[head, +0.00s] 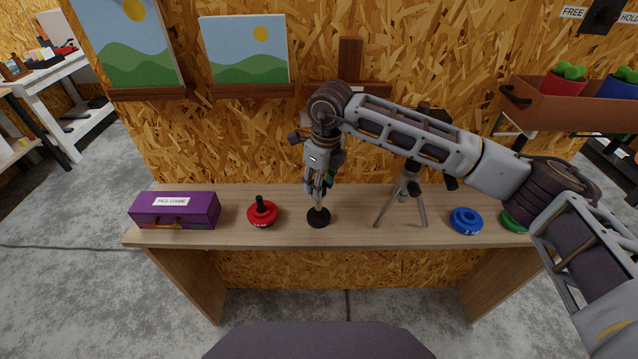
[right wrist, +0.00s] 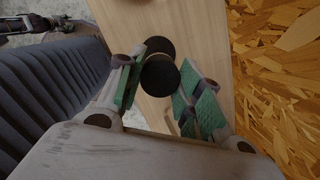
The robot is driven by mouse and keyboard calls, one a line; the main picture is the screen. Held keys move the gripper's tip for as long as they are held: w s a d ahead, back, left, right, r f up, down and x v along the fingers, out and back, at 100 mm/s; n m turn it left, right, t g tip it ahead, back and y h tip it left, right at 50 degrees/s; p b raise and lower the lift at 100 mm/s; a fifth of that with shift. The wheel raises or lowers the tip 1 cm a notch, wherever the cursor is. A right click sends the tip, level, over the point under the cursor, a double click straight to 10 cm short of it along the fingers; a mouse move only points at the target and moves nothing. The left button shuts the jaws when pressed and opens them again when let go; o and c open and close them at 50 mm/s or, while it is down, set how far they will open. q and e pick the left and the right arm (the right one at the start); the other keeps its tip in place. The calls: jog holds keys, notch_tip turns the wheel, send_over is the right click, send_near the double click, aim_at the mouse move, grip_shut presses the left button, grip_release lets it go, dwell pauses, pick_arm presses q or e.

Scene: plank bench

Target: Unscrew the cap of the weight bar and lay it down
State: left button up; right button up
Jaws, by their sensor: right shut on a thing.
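The weight bar (head: 318,218) stands on the bench with its round black base flat on the wood, below my right gripper. My right gripper (head: 318,192) points down over it. In the right wrist view, the black round cap (right wrist: 160,75) sits between the green finger pads, and my right gripper (right wrist: 158,92) is shut on it. The bar's black base (right wrist: 158,47) shows just beyond the cap. The shaft between them is mostly hidden, so I cannot tell whether cap and bar still touch. My left gripper is not in view.
A red weight (head: 262,214) with a black post lies left of the bar, beside a purple box (head: 175,211). A tripod (head: 410,195) stands to the right, then a blue weight (head: 466,221) and a green weight (head: 514,220). The bench front (head: 350,233) is clear.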

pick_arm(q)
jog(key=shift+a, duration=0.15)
pick_arm(e)
jog(key=shift+f+n+b, duration=0.1)
jog(key=shift+n+b, duration=0.55)
jog(key=shift+n, duration=0.25)
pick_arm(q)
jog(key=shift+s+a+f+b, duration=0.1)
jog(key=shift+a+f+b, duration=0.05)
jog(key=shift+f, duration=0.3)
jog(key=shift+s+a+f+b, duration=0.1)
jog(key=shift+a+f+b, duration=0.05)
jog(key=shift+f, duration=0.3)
pick_arm(e)
jog(key=shift+n, duration=0.5)
pick_arm(q)
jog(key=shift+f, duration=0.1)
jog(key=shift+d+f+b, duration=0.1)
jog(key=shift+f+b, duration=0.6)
jog(key=shift+b, duration=0.05)
pick_arm(e)
jog(key=shift+n+g, duration=0.3)
jog(key=shift+n, duration=1.2)
jog(key=o, duration=1.1)
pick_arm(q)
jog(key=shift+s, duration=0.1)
